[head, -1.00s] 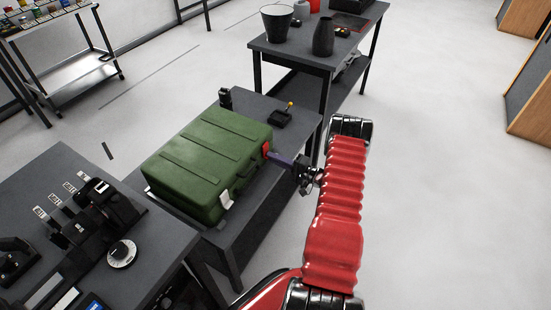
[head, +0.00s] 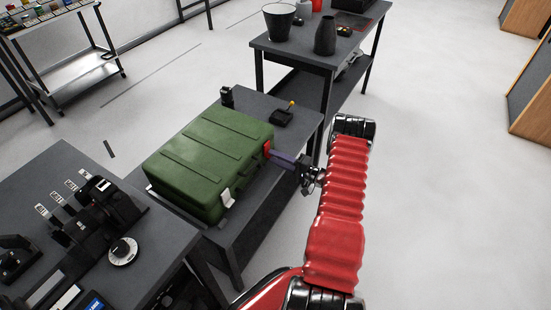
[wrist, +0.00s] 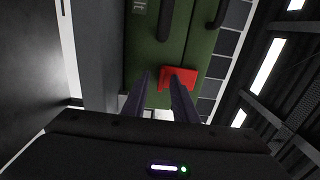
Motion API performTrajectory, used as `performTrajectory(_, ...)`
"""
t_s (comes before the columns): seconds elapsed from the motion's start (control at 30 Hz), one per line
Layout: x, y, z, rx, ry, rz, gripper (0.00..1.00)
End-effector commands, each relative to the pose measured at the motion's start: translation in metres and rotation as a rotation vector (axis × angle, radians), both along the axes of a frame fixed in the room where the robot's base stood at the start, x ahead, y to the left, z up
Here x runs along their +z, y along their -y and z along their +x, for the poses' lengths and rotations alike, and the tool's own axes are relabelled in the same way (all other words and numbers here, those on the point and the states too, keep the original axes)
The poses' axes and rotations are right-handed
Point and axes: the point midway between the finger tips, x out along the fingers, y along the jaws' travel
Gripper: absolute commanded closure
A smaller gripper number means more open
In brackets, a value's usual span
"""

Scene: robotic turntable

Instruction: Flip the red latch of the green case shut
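The green case (head: 205,160) lies closed on a dark grey table. Its red latch (head: 267,148) is on the side facing my arm, near the far corner. A pale latch (head: 228,197) is on the same side, near the close corner. My gripper (head: 273,155) reaches the case from the right, its fingertips at the red latch. In the wrist view the red latch (wrist: 179,77) shows just beyond the fingertips of my gripper (wrist: 160,84). The two fingers are apart with a gap between them, so it is open. Whether a finger touches the latch I cannot tell.
A black box with a yellow-topped stick (head: 283,117) stands on the table behind the case. A bench with a dial (head: 123,251) is at the lower left. A table with a dark bucket (head: 279,20) and a vase (head: 325,36) stands behind. Floor at right is clear.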

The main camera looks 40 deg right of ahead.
Motion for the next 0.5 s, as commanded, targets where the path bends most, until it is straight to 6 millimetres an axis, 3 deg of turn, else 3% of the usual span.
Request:
performTrajectory(0.17, 0.000, 0.008, -0.017, -0.003, 0.000, 0.000, 0.74)
performTrajectory(0.5, -0.002, 0.027, -0.073, -0.004, 0.000, 0.000, 0.74)
